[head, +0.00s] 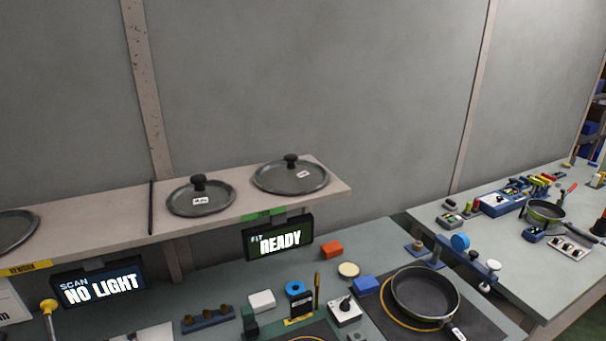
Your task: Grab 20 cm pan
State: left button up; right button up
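A dark frying pan (424,296) sits on a dark mat with a yellow ring at the right end of the near bench. Its handle (457,333) points down and right, toward the bench's front. Another, smaller-looking dark pan with a green outer side (543,212) stands on the far right bench among small items. I cannot read a size on either pan. Neither of my grippers is in view.
Signs below read "READY" (279,240) and "NO LIGHT" (101,286). An orange block (332,250), a blue block (366,285) and a switch box (345,313) sit left of the near pan.

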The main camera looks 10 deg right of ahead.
aim_at(424, 294)
jog(key=k+l+u, duration=0.35)
jog(key=k+l, duration=0.35)
jog(key=k, duration=0.1)
